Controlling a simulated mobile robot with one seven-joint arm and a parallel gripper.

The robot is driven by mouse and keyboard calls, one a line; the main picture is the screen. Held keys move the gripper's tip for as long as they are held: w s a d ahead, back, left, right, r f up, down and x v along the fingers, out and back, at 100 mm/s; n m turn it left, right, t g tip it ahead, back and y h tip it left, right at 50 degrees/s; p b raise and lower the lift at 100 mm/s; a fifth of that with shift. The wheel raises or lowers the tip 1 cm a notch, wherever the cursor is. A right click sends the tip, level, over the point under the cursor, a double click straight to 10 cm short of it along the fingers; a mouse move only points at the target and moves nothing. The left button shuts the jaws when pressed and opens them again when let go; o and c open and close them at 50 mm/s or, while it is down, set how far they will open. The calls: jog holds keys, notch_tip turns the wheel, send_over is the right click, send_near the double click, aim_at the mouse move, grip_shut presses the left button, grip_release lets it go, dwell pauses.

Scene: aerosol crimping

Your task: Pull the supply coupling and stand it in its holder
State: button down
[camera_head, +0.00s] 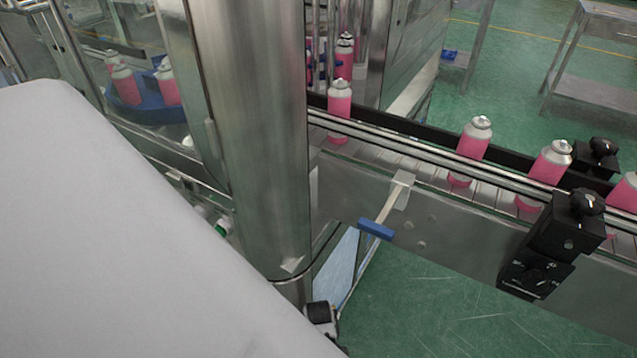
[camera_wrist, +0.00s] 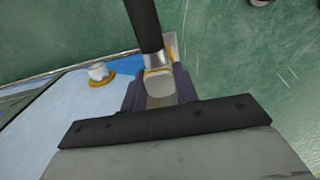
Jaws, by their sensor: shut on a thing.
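In the wrist view, my gripper (camera_wrist: 160,88) is shut on the supply coupling (camera_wrist: 158,77), a pale metal end piece on a thick black hose (camera_wrist: 144,22). The hose runs up out of the picture. The lower part of the coupling is hidden between the dark jaws. To the left, apart from the jaws, a short whitish stub with a yellow ring (camera_wrist: 98,76) stands on a light blue panel. I cannot tell whether it is the holder. My gripper cannot be made out clearly in the head view.
A conveyor carries pink cans (camera_head: 473,142) on the right in the head view. A blue-handled lever (camera_head: 375,229) and a black control box (camera_head: 537,269) stick out at its front. A steel column (camera_head: 255,130) stands in the middle. Green floor (camera_head: 430,310) is open below.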

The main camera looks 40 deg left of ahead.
jog(key=shift+f, duration=0.4)
dwell(0.3)
jog(key=shift+p, duration=0.55)
dwell(1.2)
jog(key=c, duration=1)
grip_release()
jog(key=shift+f, duration=0.1)
notch_tip(320, 180, up, 14)
jog(key=shift+p, duration=0.35)
jog(key=shift+f, duration=0.1)
